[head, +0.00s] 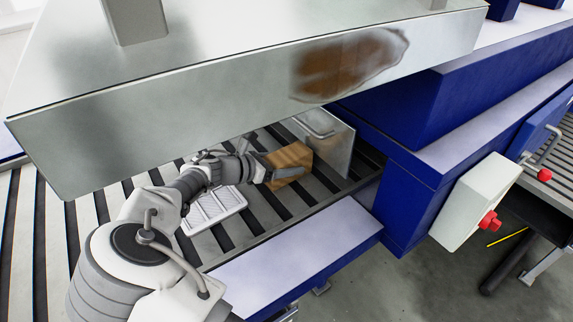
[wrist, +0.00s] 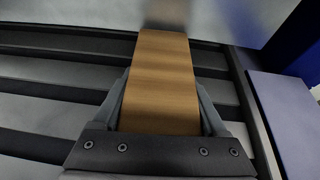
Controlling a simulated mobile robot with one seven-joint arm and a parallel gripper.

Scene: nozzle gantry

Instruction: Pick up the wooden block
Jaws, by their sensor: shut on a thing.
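The wooden block (head: 288,164) is brown with visible grain. In the head view it sits at the end of my arm, under the metal hood and over the slatted bed. My gripper (head: 264,170) is shut on the block. In the wrist view the wooden block (wrist: 162,85) stands between the two fingers of my gripper (wrist: 160,108), one at each side, and extends away beyond them. I cannot tell whether the block touches the slats.
A metal hood (head: 240,85) with a rusty patch hangs over my arm. A metal plate with a handle (head: 328,145) stands just beyond the block. A white ribbed tray (head: 212,208) lies on the slatted bed (head: 245,228). A blue frame (head: 405,200) stands at right.

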